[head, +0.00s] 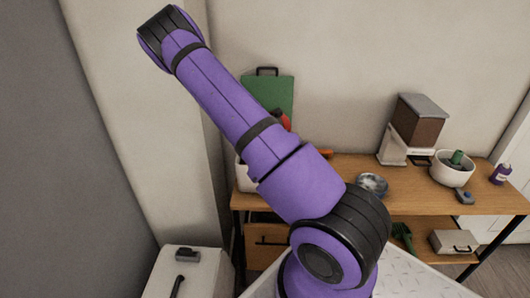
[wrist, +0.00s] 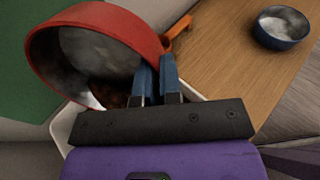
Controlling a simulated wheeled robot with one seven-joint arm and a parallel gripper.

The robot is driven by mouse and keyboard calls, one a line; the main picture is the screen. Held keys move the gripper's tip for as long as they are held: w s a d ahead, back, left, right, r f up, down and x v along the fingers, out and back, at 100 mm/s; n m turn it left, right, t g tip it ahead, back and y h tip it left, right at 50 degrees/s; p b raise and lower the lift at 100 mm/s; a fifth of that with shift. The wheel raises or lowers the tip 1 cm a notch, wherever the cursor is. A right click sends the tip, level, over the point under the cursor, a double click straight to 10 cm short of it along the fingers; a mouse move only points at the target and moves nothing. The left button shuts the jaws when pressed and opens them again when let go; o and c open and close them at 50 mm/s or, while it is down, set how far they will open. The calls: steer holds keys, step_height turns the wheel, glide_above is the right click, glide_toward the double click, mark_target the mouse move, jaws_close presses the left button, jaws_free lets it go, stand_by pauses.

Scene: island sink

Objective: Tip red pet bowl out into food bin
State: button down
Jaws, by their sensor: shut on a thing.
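The red pet bowl (wrist: 115,18) fills the upper left of the wrist view. It is strongly tilted, and its grey mottled inside shows. My gripper (wrist: 157,68) is shut on its rim with blue fingers. The food bin (wrist: 62,122), white-walled, lies below the bowl, with dark brown matter showing inside. In the head view only a small red part of the bowl (head: 284,120) shows past my purple arm, above the white bin (head: 241,178). My gripper is hidden there. I cannot tell whether anything remains in the bowl.
A green board (head: 270,93) stands behind the bin. A dark blue bowl (wrist: 283,42) with pale contents sits on the wooden table, right of the bin. An orange object (wrist: 181,32) lies near the red bowl. A dispenser (head: 416,120) and white bowl (head: 452,174) stand farther right.

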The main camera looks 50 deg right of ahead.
steer(key=shift+w+a+r+h, duration=0.1)
steer(key=shift+a+r+h, duration=0.05)
steer(key=shift+a+h, duration=0.6)
stand_by(0.3)
steer(key=shift+w+a+n+h, duration=0.15)
steer(key=shift+a+h, duration=0.6)
steer(key=shift+h, duration=0.5)
steer(key=shift+w+a+n+h, duration=0.15)
steer(key=shift+a+h, duration=0.55)
steer(key=shift+h, duration=0.5)
stand_by(1.6)
steer(key=shift+a+r+h+b, duration=0.25)
steer(key=shift+r+h, duration=0.2)
steer(key=shift+r, duration=0.25)
steer(key=shift+a+r+h+b, duration=0.1)
steer(key=shift+a+r+h, duration=0.15)
steer(key=shift+r+h, duration=0.35)
steer(key=shift+a+r+n+h+b, duration=0.3)
steer(key=shift+a+r+h+b, duration=0.25)
steer(key=shift+r+h, duration=0.25)
stand_by(0.8)
